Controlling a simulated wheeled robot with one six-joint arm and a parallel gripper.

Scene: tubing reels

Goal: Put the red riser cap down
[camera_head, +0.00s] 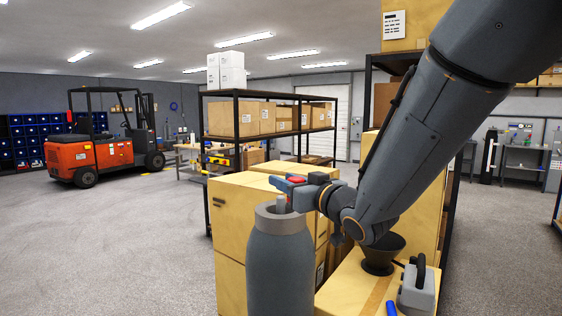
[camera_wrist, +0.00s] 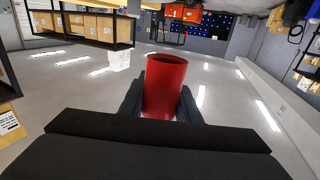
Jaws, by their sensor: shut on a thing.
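The red riser cap (camera_wrist: 165,88) is a red cylinder with an open, hollow end. My gripper (camera_wrist: 160,100) is shut on it, one finger on each side, in the wrist view. In the head view only a small red part of the cap (camera_head: 297,180) shows between the fingers of my gripper (camera_head: 292,183). There the gripper appears close to the top of a grey bottle-shaped vessel (camera_head: 279,265) with a short upright stub. I cannot tell whether the cap touches the vessel.
Cardboard boxes (camera_head: 229,230) stand just behind the vessel. A black funnel-shaped thing (camera_head: 380,258) and a grey device (camera_head: 417,288) are on a box top at the right. A black shelf (camera_head: 272,132) stands behind. An orange forklift (camera_head: 90,155) is far left, with open floor before it.

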